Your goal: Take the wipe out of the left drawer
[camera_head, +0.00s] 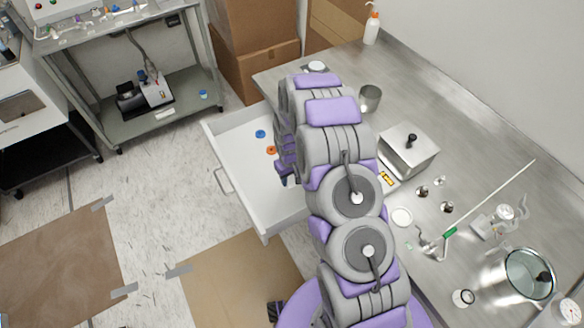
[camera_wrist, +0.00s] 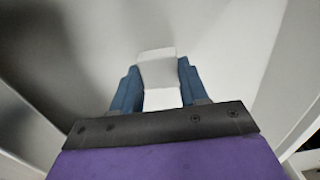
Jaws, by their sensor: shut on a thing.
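The drawer (camera_head: 235,150) is pulled open on the left side of the metal bench in the head view. My gripper reaches into it from the bench side, mostly hidden behind my arm in that view. In the wrist view my gripper (camera_wrist: 156,92) has its two blue fingers closed on a white wipe (camera_wrist: 157,70). The wipe sticks out past the fingertips, with the pale drawer interior around it. I cannot tell whether the wipe touches the drawer floor.
A blue cap (camera_head: 260,134) and an orange cap (camera_head: 271,150) lie in the drawer. The bench top (camera_head: 455,120) holds a metal box (camera_head: 408,152), a metal cup (camera_head: 369,98) and glassware. Cardboard boxes (camera_head: 258,65) stand behind the drawer.

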